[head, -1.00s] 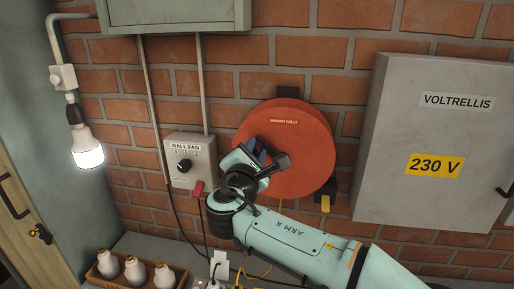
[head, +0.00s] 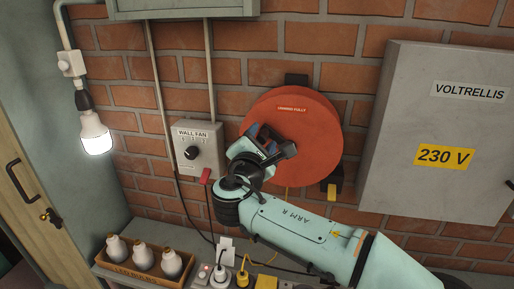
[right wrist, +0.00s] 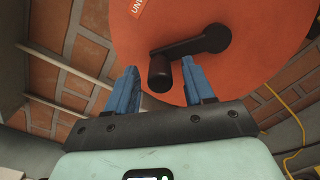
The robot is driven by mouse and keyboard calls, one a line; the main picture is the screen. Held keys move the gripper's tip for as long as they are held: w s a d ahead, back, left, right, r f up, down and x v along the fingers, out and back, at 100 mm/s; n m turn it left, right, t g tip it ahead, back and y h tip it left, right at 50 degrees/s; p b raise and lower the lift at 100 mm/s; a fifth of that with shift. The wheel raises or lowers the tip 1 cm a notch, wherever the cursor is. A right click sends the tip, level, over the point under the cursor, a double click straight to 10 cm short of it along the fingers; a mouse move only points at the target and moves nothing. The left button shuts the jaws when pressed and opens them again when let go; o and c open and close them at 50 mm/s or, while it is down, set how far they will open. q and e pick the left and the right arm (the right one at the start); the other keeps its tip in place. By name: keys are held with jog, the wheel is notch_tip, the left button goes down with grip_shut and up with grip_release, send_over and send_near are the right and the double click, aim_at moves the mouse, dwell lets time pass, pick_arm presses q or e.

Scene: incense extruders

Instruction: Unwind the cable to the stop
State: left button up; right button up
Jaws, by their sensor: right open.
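The cable reel (head: 310,135) is a round orange-red drum on the brick wall, with a small label reading roughly "unwind fully". In the right wrist view the reel (right wrist: 255,60) carries a black crank with a knob (right wrist: 160,72) pointing toward the camera. My right gripper (head: 266,140) is open in front of the reel's left part. In the right wrist view its blue fingers (right wrist: 159,67) stand apart on either side of the knob, with gaps visible. A thin yellow cable (head: 287,196) hangs below the reel and shows in the right wrist view (right wrist: 287,112). My left gripper is not in view.
A black bracket with a yellow piece (head: 332,192) sits at the reel's lower right. A grey cabinet (head: 435,120) is to the right, a wall fan switch box (head: 199,150) to the left. Below are plugs (head: 242,279) and a bulb crate (head: 125,275). A lit lamp (head: 96,138) hangs left.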

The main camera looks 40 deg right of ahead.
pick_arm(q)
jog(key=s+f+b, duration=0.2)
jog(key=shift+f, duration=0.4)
pick_arm(e)
jog(key=v, duration=1.3)
jog(key=shift+s, duration=0.1)
